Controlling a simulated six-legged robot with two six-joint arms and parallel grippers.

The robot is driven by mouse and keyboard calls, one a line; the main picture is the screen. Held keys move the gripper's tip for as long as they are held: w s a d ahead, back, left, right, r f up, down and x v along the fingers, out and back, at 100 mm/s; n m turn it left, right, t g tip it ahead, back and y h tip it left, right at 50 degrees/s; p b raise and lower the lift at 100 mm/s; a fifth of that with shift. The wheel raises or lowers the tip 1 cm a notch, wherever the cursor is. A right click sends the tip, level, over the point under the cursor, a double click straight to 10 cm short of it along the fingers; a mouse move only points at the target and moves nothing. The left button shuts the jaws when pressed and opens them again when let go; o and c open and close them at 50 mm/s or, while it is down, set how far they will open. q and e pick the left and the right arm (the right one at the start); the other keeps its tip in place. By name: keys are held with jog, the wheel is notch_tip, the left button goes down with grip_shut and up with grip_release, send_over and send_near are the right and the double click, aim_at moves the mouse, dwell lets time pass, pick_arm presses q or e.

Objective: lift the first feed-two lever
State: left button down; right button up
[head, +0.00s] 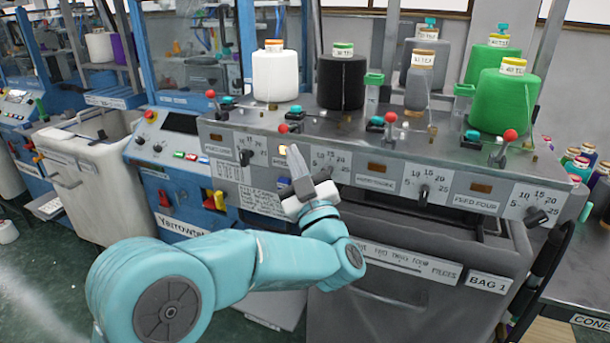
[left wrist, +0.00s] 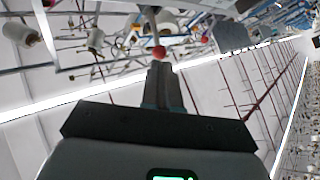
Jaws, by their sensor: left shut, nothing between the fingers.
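The feed-two lever has a red ball knob (head: 284,129), low at the top edge of the grey control panel, above a small lit yellow window. My left gripper (head: 294,150) is shut and empty, its fingers pointing up just below the knob. In the left wrist view the red knob (left wrist: 158,52) on its pale stalk is right at the tips of my shut fingers (left wrist: 160,66). I cannot tell whether they touch it. My gripper hides part of the feed-two dial. My right gripper is not in view.
Other red-knobbed levers stand along the panel, at its left end (head: 211,94), right of centre (head: 390,117) and far right (head: 510,135). A white cone (head: 275,75), a black cone (head: 341,82) and green cones (head: 503,101) stand on the shelf behind. A dark bin marked BAG 1 (head: 420,310) is below.

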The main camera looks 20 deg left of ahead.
aim_at(290, 128)
pick_arm(q)
jog(key=shift+p+x, duration=0.4)
jog(key=shift+x, duration=1.35)
